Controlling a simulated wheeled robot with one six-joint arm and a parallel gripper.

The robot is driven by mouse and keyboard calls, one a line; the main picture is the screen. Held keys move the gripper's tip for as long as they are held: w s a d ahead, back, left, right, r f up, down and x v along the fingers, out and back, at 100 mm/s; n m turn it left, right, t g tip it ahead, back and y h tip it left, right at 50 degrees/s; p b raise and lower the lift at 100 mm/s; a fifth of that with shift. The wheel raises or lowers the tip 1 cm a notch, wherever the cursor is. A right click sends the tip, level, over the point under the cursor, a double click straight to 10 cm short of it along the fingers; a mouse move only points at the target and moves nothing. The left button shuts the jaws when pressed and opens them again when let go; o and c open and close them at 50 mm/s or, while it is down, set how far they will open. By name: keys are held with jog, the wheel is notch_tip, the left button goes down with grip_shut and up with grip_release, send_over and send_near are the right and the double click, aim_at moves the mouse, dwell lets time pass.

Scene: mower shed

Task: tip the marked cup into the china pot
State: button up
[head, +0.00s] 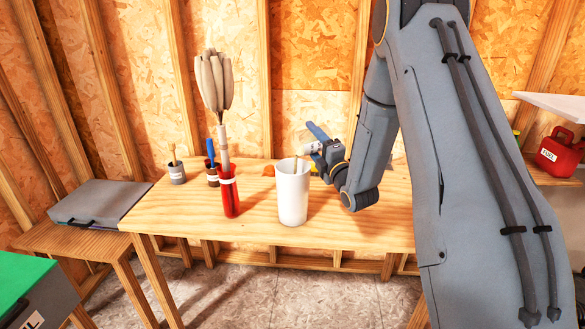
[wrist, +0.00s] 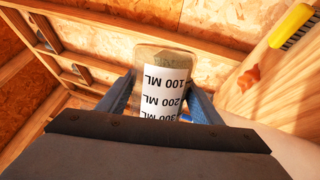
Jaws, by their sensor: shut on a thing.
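The marked cup (wrist: 163,98) is see-through with a white scale label reading 100, 200 and 300 ML. My gripper (wrist: 163,88) is shut on it, with one blue finger on each side. In the head view my gripper (head: 320,141) is above and just right of the tall white pot (head: 293,196), which stands upright on the bench. The cup (head: 311,147) shows small there, tilted by the pot's mouth. A thin pale streak shows at the mouth; I cannot tell what it is. The pot's inside is mostly hidden.
A red holder (head: 230,197) with a tall pale duster (head: 213,82) stands left of the pot. Two small labelled pots, one grey (head: 177,174) and one brown (head: 212,180), stand behind it. A yellow brush (wrist: 291,25) lies on the bench (head: 262,227). The bench's front is clear.

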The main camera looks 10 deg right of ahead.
jog(key=shift+n, duration=0.3)
jog(key=shift+s+a+r+n+g+y+b, duration=0.15)
jog(key=shift+a+r+n+y+b, duration=0.15)
jog(key=shift+n+b, duration=0.45)
jog(key=shift+a+r+n+g+y+b, duration=0.15)
jog(key=shift+a+n+y+b, duration=0.25)
jog(key=shift+n, duration=0.65)
jog(key=shift+s+a+r+n+g+y+b, duration=0.1)
jog(key=shift+a+r+n+b, duration=0.25)
jog(key=shift+n, duration=0.55)
dwell(1.2)
jog(key=m+p, duration=0.1)
jog(key=d+f+m+p, duration=0.1)
jog(key=m, duration=0.1)
jog(key=m+h, duration=0.1)
jog(key=shift+w+d+f+m+t+p, duration=0.2)
jog(key=shift+d+m+t+p, duration=0.1)
jog(key=shift+d+t+p, duration=0.1)
jog(key=shift+d+m+h+p, duration=0.3)
jog(key=shift+m+p, duration=0.1)
jog(key=shift+m, duration=0.6)
jog(key=shift+w, duration=0.1)
